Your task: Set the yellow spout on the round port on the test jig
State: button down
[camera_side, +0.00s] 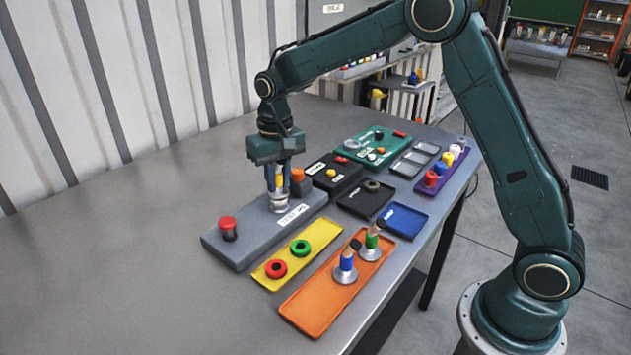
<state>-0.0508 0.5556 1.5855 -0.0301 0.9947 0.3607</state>
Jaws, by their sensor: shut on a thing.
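The grey test jig (245,242) lies on the bench, with a red button at its near left end and a white label on its front. My gripper (279,186) points down over the jig's right part. It is shut on the yellow spout (279,180), whose yellow body shows between the fingers. Silver round metal (279,205) shows right below the fingers, at the jig's top. I cannot tell how much of this is the spout's flange and how much is the port, or whether the spout is seated. The spout looks about upright.
An orange tray (310,305) holds blue and green spouts. A yellow tray (270,270) holds red and green rings. An orange-topped part (298,175) stands close right of my gripper. Black, blue, green and purple trays lie farther right. The bench's left side is clear.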

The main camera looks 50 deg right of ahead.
jog(key=shift+f, duration=0.2)
dwell(0.5)
jog(key=c, duration=0.8)
grip_release()
jog(key=shift+o, duration=0.2)
jog(key=shift+r, duration=0.1)
jog(key=shift+r, duration=3.95)
jog(key=shift+s, duration=0.1)
